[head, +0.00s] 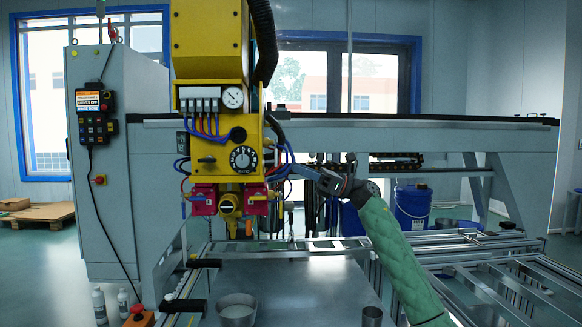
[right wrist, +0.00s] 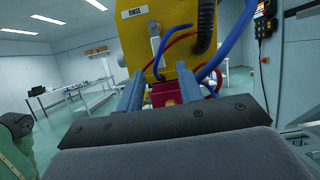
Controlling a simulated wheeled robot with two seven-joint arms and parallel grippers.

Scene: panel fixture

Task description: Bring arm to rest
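My right gripper (head: 305,173) is at the end of the green-sleeved right arm, just right of the yellow panel unit (head: 209,40), and points left toward its side. In the right wrist view its two blue-grey fingers (right wrist: 158,75) stand apart. A red block (right wrist: 166,93) shows between and beyond them; I see no grip on it. The panel's side with a "RINSE" label (right wrist: 135,12) and a light lever (right wrist: 155,38) is ahead. Blue and red hoses (right wrist: 214,50) hang close to the fingers. My left gripper is not in view.
The front has a black dial (head: 243,157), a gauge (head: 232,97) and pink blocks (head: 203,199). A grey cabinet (head: 120,190) stands left. Below are a metal plate (head: 300,285), a bowl (head: 237,306) and a cup (head: 372,316). A blue bucket (head: 413,207) stands behind the arm.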

